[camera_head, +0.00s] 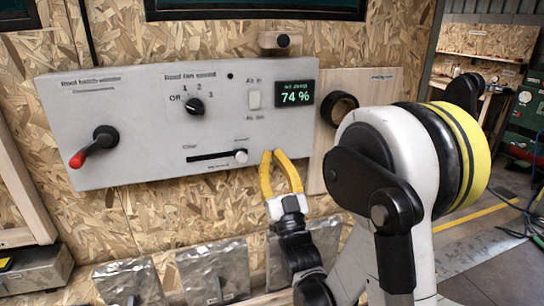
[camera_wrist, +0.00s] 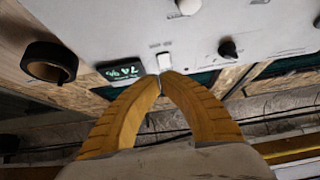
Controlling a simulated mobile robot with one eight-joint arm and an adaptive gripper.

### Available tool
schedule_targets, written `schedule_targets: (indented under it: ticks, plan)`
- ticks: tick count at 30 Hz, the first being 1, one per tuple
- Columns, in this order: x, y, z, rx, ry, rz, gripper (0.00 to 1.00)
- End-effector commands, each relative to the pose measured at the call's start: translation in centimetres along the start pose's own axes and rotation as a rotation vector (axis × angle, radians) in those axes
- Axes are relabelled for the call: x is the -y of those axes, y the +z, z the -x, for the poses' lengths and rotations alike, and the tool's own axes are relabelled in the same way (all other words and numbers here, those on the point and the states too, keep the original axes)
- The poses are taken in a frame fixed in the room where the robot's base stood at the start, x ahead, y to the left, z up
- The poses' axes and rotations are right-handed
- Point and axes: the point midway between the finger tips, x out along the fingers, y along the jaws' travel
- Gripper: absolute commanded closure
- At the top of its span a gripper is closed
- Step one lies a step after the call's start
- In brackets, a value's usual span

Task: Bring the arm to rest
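My gripper (camera_head: 273,154) has two yellow curved fingers and is in front of the lower right part of the grey control panel (camera_head: 140,135). In the wrist view its fingertips (camera_wrist: 162,77) meet, with nothing seen between them. The tips show close to the white rocker switch (camera_wrist: 165,61) there; whether they touch the panel I cannot tell. In the head view the slider's pale knob (camera_head: 240,156) is just left of the fingers. My arm (camera_head: 385,170) is bent at the right and hides part of the wall behind it.
The panel also carries a red-tipped lever (camera_head: 92,147), a black rotary knob (camera_head: 194,106) and a display (camera_head: 295,93) reading 74 %. A dark ring (camera_head: 338,108) sticks out right of it. Metal sheets (camera_head: 213,272) stand below. Open floor shows at the far right.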

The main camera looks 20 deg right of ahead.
Motion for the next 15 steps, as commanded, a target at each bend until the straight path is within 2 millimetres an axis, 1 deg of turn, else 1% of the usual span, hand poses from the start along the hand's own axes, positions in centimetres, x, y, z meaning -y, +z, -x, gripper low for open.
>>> schedule_targets:
  ticks: [10, 13, 15]
  plan:
    - [0.0, 0.02, -0.08, 0.004, 0.0, 0.0, 1.0]
    - [0.0, 0.2, -0.4, 0.042, 0.002, 0.0, 1.0]
    - [-0.01, 0.57, -0.82, 0.105, 0.004, 0.0, 1.0]
